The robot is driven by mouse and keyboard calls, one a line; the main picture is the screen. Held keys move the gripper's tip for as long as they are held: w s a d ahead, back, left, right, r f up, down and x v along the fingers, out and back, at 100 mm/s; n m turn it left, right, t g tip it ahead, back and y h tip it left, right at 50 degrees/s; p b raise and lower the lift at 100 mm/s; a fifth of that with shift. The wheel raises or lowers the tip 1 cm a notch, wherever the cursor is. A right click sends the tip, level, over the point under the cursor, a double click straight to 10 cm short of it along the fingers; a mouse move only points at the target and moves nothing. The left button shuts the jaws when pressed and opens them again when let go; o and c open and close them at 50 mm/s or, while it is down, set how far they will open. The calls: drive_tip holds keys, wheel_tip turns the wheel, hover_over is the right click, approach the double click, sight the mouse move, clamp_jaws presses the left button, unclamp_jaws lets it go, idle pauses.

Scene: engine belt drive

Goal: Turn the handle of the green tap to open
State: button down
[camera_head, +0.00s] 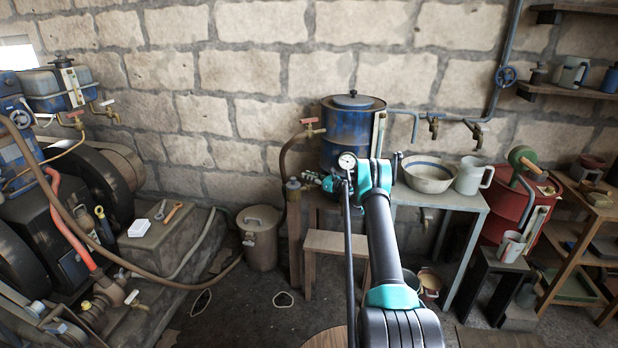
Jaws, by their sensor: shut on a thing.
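My arm reaches up from the bottom of the view to the blue drum (341,138), which stands on a bench against the wall. My gripper (322,182) is at the lower front of the drum, pointing left. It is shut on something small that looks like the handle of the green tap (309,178). The tap is mostly hidden by the fingers, and its handle angle cannot be made out. No flow of liquid is visible there.
A pressure gauge (347,161) is close beside my wrist. A red-handled tap (311,122) is on the drum's upper left. The bench (462,203) bears a bowl (429,177) and a jug (473,177). A stool (326,244) stands below. Engine machinery fills the left.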

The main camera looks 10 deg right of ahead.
idle(0.3)
drive_tip(key=c, duration=1.4)
unclamp_jaws()
